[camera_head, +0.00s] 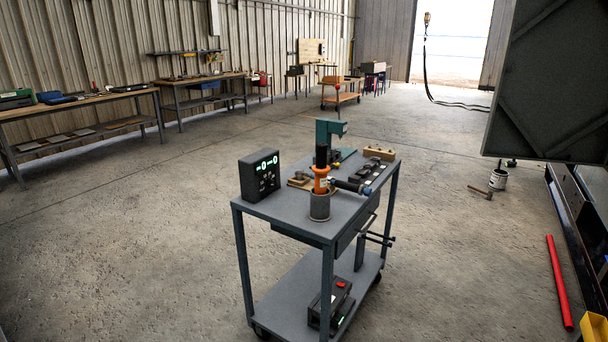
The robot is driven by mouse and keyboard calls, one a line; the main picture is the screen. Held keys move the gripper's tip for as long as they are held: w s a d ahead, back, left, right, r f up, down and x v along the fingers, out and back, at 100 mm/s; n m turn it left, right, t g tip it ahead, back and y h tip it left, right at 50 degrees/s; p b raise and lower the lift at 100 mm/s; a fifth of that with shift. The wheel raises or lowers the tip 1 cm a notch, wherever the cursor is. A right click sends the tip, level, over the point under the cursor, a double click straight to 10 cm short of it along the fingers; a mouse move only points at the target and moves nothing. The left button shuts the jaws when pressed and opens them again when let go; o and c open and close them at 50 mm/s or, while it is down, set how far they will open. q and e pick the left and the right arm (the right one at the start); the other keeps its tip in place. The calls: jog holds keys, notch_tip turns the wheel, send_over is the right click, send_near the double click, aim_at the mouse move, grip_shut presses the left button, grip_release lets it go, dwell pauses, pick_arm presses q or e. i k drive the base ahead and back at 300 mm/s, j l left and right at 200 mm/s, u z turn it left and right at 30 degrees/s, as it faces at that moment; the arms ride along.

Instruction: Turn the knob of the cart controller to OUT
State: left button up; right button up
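A grey cart (288,208) stands in the middle of the view. A black control box (260,175) with green lit digits stands upright at the left corner of its top. Its front carries small controls, too small here to tell a knob, its setting or an OUT mark. A second dark box (330,304) with a red part on top and a green light lies on the lower shelf. I cannot tell for certain which box is the cart controller. Neither of my grippers is in view.
On the cart top, an orange-and-black tool (321,172) stands in a grey cup (320,206), near a teal press (326,134) and a wooden block (379,153). A red bar (558,281) lies on the floor at right. Floor left of the cart is clear.

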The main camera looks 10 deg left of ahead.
aim_at(271, 184)
jog(key=i+j+z, duration=0.2)
jog(key=i, duration=0.35)
jog(key=i+j+z, duration=0.25)
jog(key=i+j, duration=0.15)
jog(key=i, duration=0.1)
